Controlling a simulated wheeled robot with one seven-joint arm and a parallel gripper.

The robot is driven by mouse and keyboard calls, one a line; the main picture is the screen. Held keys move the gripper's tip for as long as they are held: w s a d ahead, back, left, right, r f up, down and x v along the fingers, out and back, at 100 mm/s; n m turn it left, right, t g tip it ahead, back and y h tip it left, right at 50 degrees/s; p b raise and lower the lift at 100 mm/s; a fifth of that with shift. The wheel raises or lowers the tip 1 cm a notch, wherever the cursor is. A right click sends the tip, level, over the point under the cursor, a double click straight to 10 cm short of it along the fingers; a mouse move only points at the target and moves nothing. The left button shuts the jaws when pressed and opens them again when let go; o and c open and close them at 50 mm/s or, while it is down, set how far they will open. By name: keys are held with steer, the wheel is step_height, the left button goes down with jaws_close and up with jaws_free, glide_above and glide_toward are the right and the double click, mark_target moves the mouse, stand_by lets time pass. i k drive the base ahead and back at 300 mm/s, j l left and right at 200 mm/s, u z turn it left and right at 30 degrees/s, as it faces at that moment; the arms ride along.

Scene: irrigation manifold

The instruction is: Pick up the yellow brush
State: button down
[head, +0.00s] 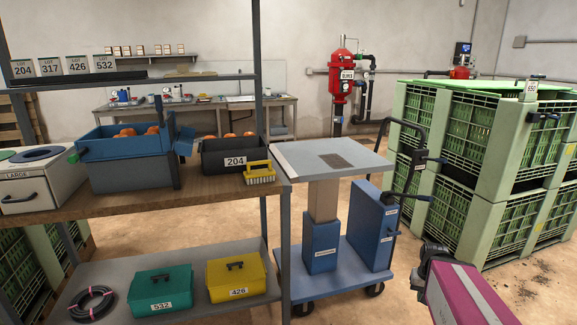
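The yellow brush (258,172) lies on the right end of the wooden bench top, bristles down, with its pale bristles facing the front edge. It sits beside the black crate labelled 204 (222,163), close to or touching its right side; I cannot tell which. Nothing holds the brush. Part of my own arm, magenta with a dark joint, shows at the bottom right, well away from the brush. I see no gripper fingers in this view.
A blue crate (122,172) with orange fruit stands left of the black one. A grey-topped cart (318,155) stands right of the bench. A dark rack post (262,100) rises behind the brush. Green (162,288) and yellow (236,277) boxes sit on the lower shelf.

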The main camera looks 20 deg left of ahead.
mark_target(265, 174)
steer(key=u, duration=1.6)
steer(key=l, duration=0.35)
steer(key=i, duration=0.05)
